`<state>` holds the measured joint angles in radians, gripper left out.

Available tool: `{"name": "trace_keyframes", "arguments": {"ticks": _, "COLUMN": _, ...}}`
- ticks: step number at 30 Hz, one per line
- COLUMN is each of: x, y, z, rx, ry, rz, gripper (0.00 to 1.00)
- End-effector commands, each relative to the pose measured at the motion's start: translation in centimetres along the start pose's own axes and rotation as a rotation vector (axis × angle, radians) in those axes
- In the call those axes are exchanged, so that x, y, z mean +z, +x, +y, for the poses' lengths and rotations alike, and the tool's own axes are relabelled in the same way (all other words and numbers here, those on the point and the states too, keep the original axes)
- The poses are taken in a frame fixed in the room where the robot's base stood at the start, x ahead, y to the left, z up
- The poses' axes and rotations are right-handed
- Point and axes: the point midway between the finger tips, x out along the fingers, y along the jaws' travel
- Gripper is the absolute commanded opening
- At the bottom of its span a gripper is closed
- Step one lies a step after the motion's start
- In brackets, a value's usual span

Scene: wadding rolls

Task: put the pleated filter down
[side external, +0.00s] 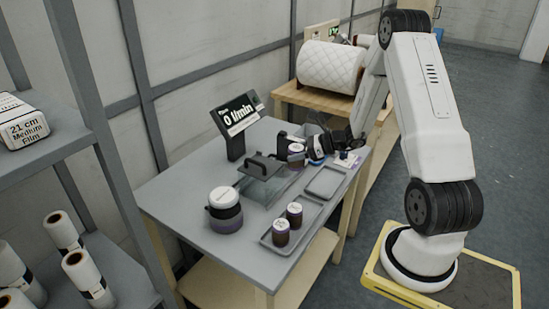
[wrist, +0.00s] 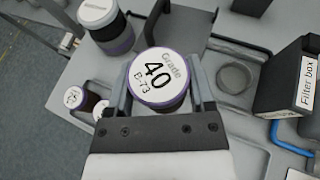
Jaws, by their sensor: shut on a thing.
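My gripper (wrist: 160,75) is shut on a round canister with a purple rim and a white top reading "Grade 40 B-73", which I take as the pleated filter (wrist: 157,78). In the side view my gripper (side external: 305,149) reaches over the table's far right part, and the filter (side external: 296,149) shows between its fingers. I cannot tell whether the filter's underside touches anything. A round grey recess (wrist: 236,78) lies just right of the gripper in the wrist view. Two similar canisters (side external: 281,232) (side external: 294,214) stand in a long grey tray (side external: 270,240).
A shallow empty tray (side external: 326,182) lies near the table's right edge. A dark "Filter box" (wrist: 288,82) and blue tube (wrist: 290,142) are at right in the wrist view.

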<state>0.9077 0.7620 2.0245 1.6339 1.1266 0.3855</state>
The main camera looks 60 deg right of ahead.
Motion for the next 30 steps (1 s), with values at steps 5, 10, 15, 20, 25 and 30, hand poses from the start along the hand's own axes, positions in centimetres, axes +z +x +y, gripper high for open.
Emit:
{"name": "trace_keyframes", "arguments": {"ticks": 5, "x": 0.3, "y": -0.4, "z": -1.1, "rx": -0.147, "ry": 0.061, "rz": 0.0, "gripper": 0.09}}
{"name": "trace_keyframes", "arguments": {"ticks": 10, "x": 0.2, "y": -1.1, "z": -1.9, "rx": -0.281, "ry": 0.117, "rz": 0.0, "gripper": 0.09}}
{"name": "trace_keyframes", "arguments": {"ticks": 15, "x": -0.1, "y": -1.9, "z": -2.5, "rx": -0.389, "ry": 0.163, "rz": 0.0, "gripper": 0.09}}
{"name": "trace_keyframes", "arguments": {"ticks": 20, "x": -0.3, "y": -2.5, "z": -2.8, "rx": -0.454, "ry": 0.188, "rz": -0.001, "gripper": 0.09}}
{"name": "trace_keyframes", "arguments": {"ticks": 25, "x": -0.4, "y": -2.7, "z": -2.9, "rx": -0.48, "ry": 0.198, "rz": 0.0, "gripper": 0.09}}
{"name": "trace_keyframes", "arguments": {"ticks": 30, "x": -0.5, "y": -2.7, "z": -3.0, "rx": -0.483, "ry": 0.199, "rz": 0.0, "gripper": 0.09}}
